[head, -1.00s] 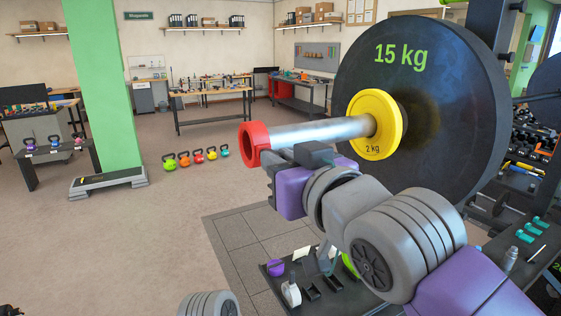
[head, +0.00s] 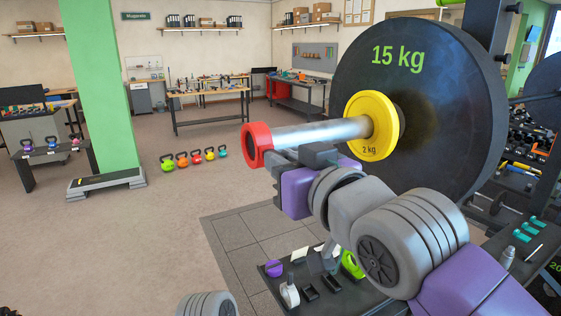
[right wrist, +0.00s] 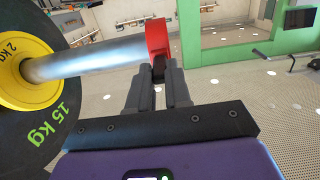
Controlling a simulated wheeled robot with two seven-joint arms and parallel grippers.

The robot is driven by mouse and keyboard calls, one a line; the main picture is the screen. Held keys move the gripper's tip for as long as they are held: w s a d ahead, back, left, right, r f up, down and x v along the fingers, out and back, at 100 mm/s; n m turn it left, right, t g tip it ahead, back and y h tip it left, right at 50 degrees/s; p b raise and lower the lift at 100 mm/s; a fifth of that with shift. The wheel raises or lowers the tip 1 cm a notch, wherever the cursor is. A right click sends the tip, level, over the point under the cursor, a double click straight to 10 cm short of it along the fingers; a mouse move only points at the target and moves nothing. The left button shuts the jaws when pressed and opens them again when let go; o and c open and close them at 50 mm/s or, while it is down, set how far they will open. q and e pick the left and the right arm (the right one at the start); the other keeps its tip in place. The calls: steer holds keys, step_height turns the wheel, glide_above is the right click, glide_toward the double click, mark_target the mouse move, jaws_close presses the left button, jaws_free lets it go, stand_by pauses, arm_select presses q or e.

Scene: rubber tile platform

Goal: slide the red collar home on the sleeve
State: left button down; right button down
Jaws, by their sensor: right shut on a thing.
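The red collar (head: 254,144) is at the free left end of the bare metal sleeve (head: 320,133). It appears to be around the sleeve's tip, with a long stretch of sleeve showing between it and the yellow 2 kg plate (head: 389,106). My right gripper (head: 283,157) is below the sleeve, shut on the collar's lower side. In the right wrist view the collar (right wrist: 158,38) stands above my fingertips (right wrist: 158,73), with a dark part between them. How deep the sleeve sits in the collar cannot be told. My left gripper is not in view.
A large black 15 kg plate (head: 450,90) stands behind the yellow plate at the sleeve's inner end. A dark tray (head: 325,292) with small items lies below my right arm. Kettlebells (head: 196,157) stand on the floor farther back. The space left of the collar is free.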

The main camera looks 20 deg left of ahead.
steer(key=shift+w+d+p, duration=0.5)
steer(key=shift+w+d, duration=0.45)
steer(key=shift+w, duration=0.1)
steer(key=c, duration=1)
jaws_free()
steer(key=v, duration=0.7)
steer(key=shift+s+d+b, duration=0.15)
steer(key=shift+s+b, duration=0.1)
steer(key=shift+b, duration=0.1)
